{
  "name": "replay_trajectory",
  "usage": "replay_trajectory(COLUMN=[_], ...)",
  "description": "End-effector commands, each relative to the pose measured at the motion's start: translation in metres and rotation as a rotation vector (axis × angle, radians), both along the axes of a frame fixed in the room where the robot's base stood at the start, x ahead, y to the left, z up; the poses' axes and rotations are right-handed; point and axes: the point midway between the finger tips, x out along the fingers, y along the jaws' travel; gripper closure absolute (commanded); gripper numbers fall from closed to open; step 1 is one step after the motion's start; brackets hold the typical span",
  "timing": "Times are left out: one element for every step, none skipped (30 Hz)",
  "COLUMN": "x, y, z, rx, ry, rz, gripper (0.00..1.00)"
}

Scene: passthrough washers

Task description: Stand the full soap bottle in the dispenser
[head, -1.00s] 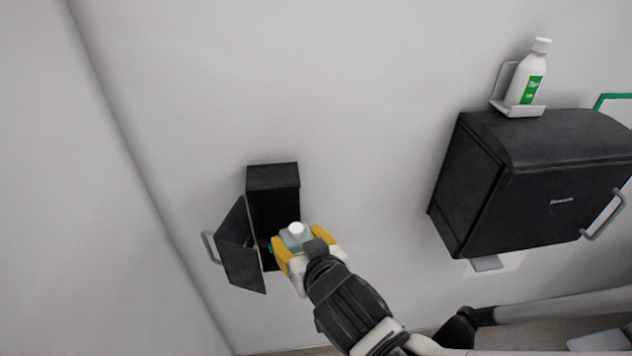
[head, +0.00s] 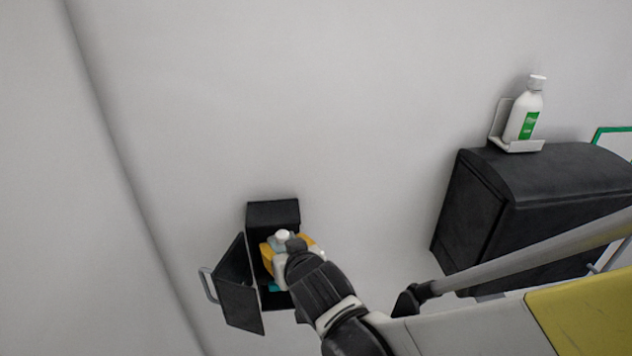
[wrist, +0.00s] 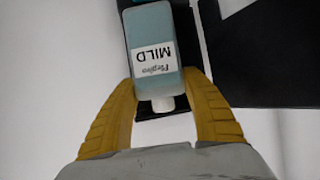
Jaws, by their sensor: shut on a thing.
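The soap bottle (wrist: 155,45), pale blue with a white label reading "MILD" and a white cap, is in my gripper (wrist: 161,84). The yellow fingers are shut on its sides near the cap end. In the head view, the white cap (head: 282,236) points up above my gripper (head: 285,254), and most of the bottle is hidden. The dispenser (head: 272,214) is a black wall box with its door (head: 240,285) swung open to the left. The bottle is at its open front, partly inside as far as I can tell. A teal patch shows below my gripper; I cannot tell what it is.
A larger black wall unit (head: 540,195) is at the right. A white bottle with a green label (head: 525,115) stands on a small bracket (head: 517,147) above it. The open door with its grey handle (head: 207,285) is close on the gripper's left. The wall above is bare.

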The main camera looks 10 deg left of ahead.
Motion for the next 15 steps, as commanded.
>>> replay_trajectory(x=[0.005, 0.007, 0.011, 0.013, 0.016, 0.019, 0.022, 0.025, 0.028, 0.031, 0.033, 0.037, 0.039, 0.042, 0.045], y=[0.002, 0.004, 0.006, 0.007, 0.008, 0.010, 0.011, 0.013, 0.014, 0.016, 0.017, 0.019, 0.020, 0.021, 0.023], z=[0.000, 0.000, 0.000, -0.001, 0.000, -0.001, -0.001, -0.001, -0.001, -0.001, -0.001, -0.001, -0.002, -0.002, -0.002], rx=[0.000, 0.000, 0.000, 0.000, 0.000, 0.000, 0.000, 0.000, 0.000, 0.000, 0.000, 0.000, 0.000, 0.000, 0.000], ry=[-0.001, -0.001, -0.001, -0.001, -0.001, -0.001, -0.001, -0.001, -0.001, -0.001, -0.001, -0.001, -0.001, -0.001, -0.001], rz=[0.000, 0.000, 0.000, 0.000, 0.000, 0.000, 0.000, 0.000, 0.000, 0.000, 0.000, 0.000, 0.000, 0.000, 0.000], gripper=[0.87, 0.87, 0.87, 0.87, 0.87, 0.87, 0.87, 0.87, 0.87, 0.87, 0.87, 0.87, 0.87, 0.87, 0.87])
